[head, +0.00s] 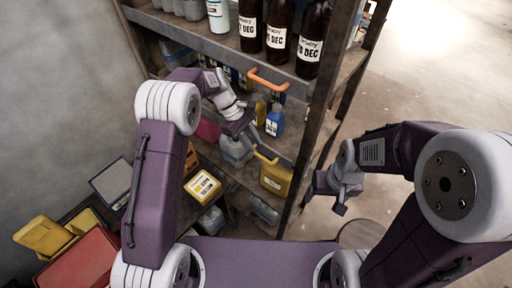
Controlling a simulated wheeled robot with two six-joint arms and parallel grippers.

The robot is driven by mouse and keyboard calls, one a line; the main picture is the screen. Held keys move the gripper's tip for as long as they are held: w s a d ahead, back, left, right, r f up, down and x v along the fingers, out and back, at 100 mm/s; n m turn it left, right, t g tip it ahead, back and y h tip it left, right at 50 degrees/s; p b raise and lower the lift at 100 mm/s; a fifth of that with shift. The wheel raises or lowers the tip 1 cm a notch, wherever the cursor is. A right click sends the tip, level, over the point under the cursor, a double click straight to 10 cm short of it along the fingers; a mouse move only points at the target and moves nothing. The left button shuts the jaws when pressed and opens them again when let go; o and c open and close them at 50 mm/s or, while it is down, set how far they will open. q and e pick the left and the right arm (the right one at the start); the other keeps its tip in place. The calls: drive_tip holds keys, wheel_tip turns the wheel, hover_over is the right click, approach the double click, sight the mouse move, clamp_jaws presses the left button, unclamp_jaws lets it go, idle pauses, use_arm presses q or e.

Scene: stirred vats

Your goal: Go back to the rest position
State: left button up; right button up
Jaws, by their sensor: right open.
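My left arm comes in from the left and reaches forward into the shelf unit (292,152). My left gripper (240,124) is at the middle shelf, beside a small blue bottle (275,121) and above a pale translucent container (236,150). Its fingers are small and dark here, so I cannot tell whether it is open or shut. My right arm is bent on the right side. My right gripper (329,196) is open and empty, pointing down to the right of the shelf's front post, over the floor.
Dark labelled bottles (281,27) and a white bottle (218,14) stand on the top shelf. A yellow jug (275,178) stands lower down. A yellow labelled box (203,186), red box (82,262) and yellow bin (45,235) are at lower left. The floor (430,75) at upper right is clear.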

idle(0.3)
use_arm(q)
drive_tip(key=s+a+f+m+t+y+b, duration=0.1)
drive_tip(key=s+a+f+m+y+b, duration=0.1)
drive_tip(key=s+a+f+m+b, duration=0.3)
drive_tip(key=s+a+f+m+t+y+b, duration=0.1)
drive_tip(key=s+a+f+m+y+b, duration=0.1)
drive_tip(key=s+a+f+m+b, duration=0.3)
drive_tip(key=s+a+f+b, duration=0.4)
drive_tip(key=s+f+b, duration=0.3)
drive_tip(key=s+b, duration=0.1)
drive_tip(key=shift+s+f+t+y, duration=0.3)
drive_tip(key=shift+s+y, duration=0.1)
drive_tip(key=shift+s, duration=0.35)
drive_tip(key=shift+s+a, duration=0.15)
